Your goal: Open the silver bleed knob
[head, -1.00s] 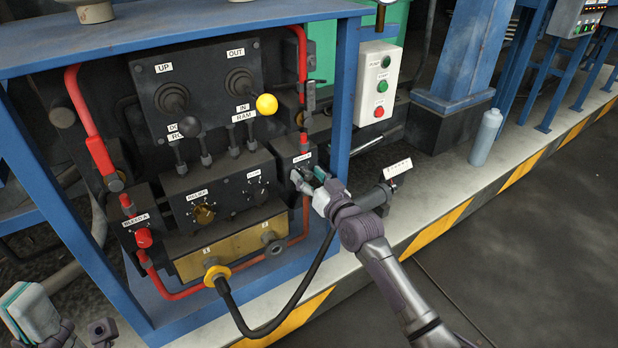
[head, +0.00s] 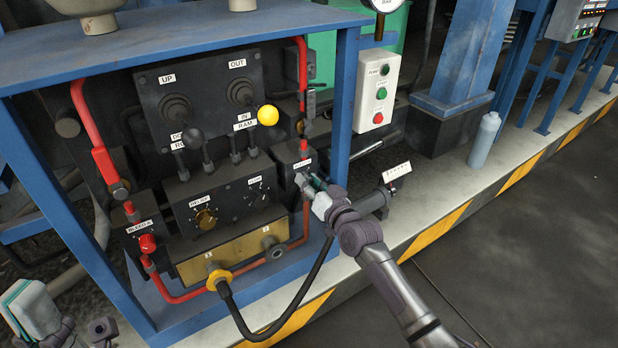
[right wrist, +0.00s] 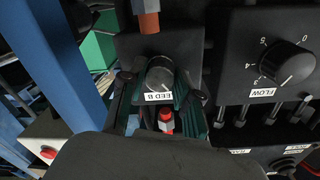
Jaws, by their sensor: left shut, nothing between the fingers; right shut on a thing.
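The silver bleed knob (right wrist: 160,75) sits on a dark block with a label ending in "EED B" in the right wrist view. My right gripper (right wrist: 158,95) has its dark, teal-edged fingers on both sides of it and is shut on it. In the head view my right gripper (head: 309,184) is against the block at the right of the panel, mostly hiding the knob. My left gripper (head: 30,310) is at the lower left, partly cut off, shut and empty, away from the panel.
A red knob labelled bleed A (head: 147,243) is at the panel's left. The relief knob (head: 205,219), flow knob (right wrist: 288,63) and yellow-ball lever (head: 267,115) are nearby. A black hose (head: 300,297) hangs below.

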